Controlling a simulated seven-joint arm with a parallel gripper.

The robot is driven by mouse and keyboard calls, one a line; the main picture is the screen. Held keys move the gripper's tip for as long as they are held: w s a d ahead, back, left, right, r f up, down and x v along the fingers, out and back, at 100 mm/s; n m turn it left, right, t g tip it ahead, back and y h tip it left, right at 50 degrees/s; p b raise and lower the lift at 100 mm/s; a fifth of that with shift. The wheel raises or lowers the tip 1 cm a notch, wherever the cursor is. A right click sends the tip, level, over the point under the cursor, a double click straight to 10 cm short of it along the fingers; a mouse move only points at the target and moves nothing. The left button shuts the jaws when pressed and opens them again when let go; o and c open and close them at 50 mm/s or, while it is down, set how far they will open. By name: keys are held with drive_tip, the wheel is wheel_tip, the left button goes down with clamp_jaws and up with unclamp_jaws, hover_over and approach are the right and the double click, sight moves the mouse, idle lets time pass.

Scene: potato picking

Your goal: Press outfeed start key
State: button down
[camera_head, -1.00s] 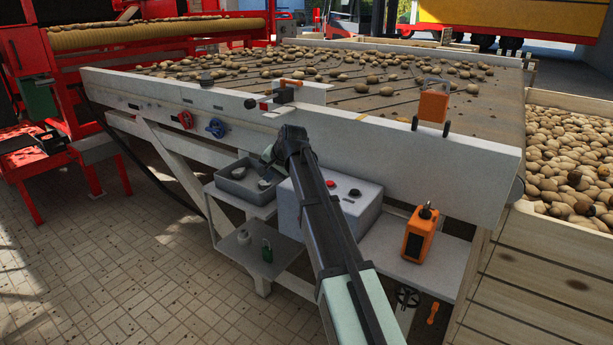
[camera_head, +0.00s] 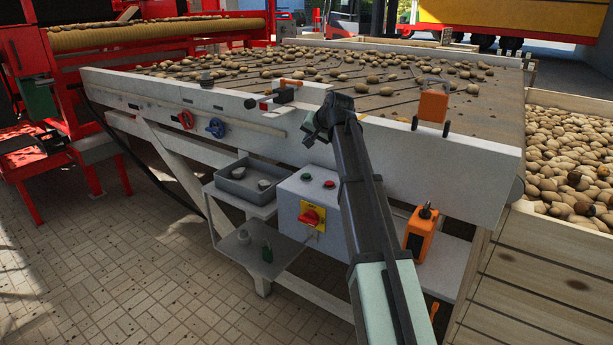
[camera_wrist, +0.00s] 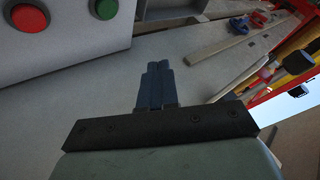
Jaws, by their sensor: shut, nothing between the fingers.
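The grey control box (camera_head: 289,212) stands on the side shelf. A green button (camera_head: 306,177) and a red button (camera_head: 329,183) sit on its top, and a red rotary switch on a yellow plate (camera_head: 312,215) is on its front. In the wrist view, the red button (camera_wrist: 28,17) and green button (camera_wrist: 104,9) show at the upper left. My gripper (camera_head: 309,134) is above the box, apart from the buttons, in front of the table's white side board. In the wrist view its fingers (camera_wrist: 156,70) are together and empty. My arm hides the box's right part.
A grey tray (camera_head: 235,187) with small parts stands left of the box. An orange handheld unit (camera_head: 420,232) stands to the right. Red and blue knobs and a small lever bracket (camera_head: 284,94) are on the side board (camera_head: 250,118). Potatoes lie on the table above.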

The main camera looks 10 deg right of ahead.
sight(309, 176)
drive_tip(key=shift+f, duration=0.1)
drive_tip(key=shift+f, duration=4.3)
